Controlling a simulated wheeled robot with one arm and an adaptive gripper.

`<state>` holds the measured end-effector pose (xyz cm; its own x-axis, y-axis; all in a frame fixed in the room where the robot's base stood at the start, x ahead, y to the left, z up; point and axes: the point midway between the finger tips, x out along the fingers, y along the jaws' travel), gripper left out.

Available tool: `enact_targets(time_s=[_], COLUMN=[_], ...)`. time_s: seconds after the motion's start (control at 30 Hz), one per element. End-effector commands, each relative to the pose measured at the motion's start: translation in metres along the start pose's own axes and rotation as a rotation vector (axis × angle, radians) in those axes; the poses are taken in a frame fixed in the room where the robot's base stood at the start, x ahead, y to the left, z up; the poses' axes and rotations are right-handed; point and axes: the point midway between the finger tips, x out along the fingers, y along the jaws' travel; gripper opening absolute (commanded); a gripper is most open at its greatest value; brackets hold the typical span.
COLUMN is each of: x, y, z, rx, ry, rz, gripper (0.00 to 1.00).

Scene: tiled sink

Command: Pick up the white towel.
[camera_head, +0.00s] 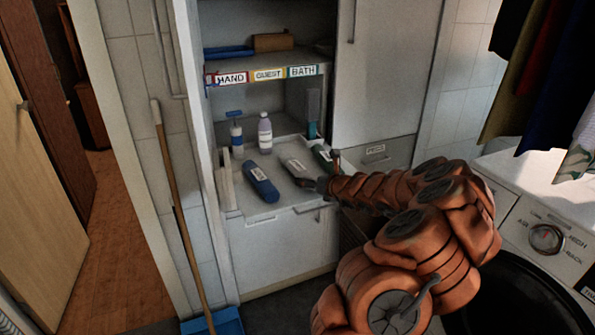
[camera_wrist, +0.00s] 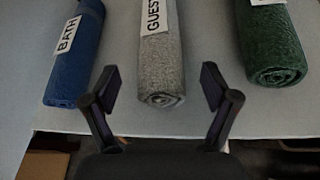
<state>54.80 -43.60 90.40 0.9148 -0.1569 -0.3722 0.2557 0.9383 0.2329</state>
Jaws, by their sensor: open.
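A rolled pale grey-white towel with a GUEST label (camera_wrist: 163,65) lies on the shelf in the middle of the wrist view, its rolled end facing me. It also shows in the head view (camera_head: 299,172), partly beside my gripper. My gripper (camera_wrist: 160,88) is open and empty, with one finger on each side of the near end of this towel. Whether the fingers touch it, I cannot tell. In the head view my gripper (camera_head: 325,177) is at the shelf's front right.
A blue towel labelled BATH (camera_wrist: 76,60) lies left and a green towel (camera_wrist: 272,48) right of the pale one. Bottles (camera_head: 265,134) stand behind. HAND, GUEST and BATH signs (camera_head: 268,75) mark the shelf above. A washing machine (camera_head: 540,215) is at right.

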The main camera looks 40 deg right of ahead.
Motion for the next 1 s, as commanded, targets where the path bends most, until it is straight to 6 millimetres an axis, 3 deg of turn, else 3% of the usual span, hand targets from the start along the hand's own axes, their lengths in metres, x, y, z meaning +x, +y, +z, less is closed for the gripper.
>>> enact_targets(time_s=[0.2,0.53,1.0], x=[0.021,0.024,0.024], y=[0.001,0.000,0.001], z=[-0.001,0.000,0.000], rx=[0.000,0.000,0.000], ry=[0.004,0.000,0.001], rz=[0.002,0.001,0.002], gripper=[0.86,0.85,0.36])
